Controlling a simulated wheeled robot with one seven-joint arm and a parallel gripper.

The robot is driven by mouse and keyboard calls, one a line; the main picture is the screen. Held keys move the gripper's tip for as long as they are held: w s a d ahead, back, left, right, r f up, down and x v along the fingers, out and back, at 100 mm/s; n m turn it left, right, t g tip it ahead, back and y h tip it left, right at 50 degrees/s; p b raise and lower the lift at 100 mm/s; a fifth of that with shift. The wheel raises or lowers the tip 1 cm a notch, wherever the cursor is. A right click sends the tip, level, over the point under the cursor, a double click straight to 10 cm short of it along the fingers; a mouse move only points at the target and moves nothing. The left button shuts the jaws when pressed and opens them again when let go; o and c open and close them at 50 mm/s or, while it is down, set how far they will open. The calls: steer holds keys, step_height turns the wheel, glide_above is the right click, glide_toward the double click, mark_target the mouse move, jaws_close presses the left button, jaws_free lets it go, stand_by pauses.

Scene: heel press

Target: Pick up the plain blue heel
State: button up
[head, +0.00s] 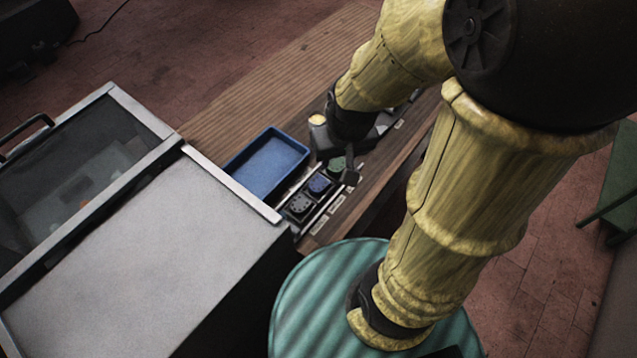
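A blue round piece (319,184), which looks like the blue heel, sits in a narrow rack (326,209) on the wooden bench. It is too small to tell whether its top is plain. A dark grey piece (300,204) sits on its near side and a green piece (337,164) on its far side. My gripper (335,164) points down over the rack, just beyond the blue piece. Its two dark fingers look apart, with the green piece showing between or beneath them; I cannot tell the height. My gripper and arm hide the rack's far part.
An empty-looking blue tray (302,149) lies left of the rack. A grey-topped machine (150,260) with a glazed cover (75,180) stands at left. A round teal surface (300,305) is in front. The ribbed bench (245,90) is clear behind the tray.

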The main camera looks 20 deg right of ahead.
steer(key=o, duration=0.4)
steer(key=shift+c, duration=0.2)
steer(key=o, duration=0.4)
steer(key=shift+w+a+f+m, duration=0.1)
steer(key=shift+f+m, duration=0.2)
steer(key=shift+c, duration=0.2)
steer(key=m+g+b, duration=0.3)
steer(key=m+b, duration=0.2)
steer(key=m, duration=0.5)
glide_above(317, 185)
step_height(317, 185, down, 14)
steer(key=shift+w, duration=0.1)
step_height(317, 185, down, 12)
steer(key=shift+f+p, duration=0.1)
steer(key=shift+p, duration=0.25)
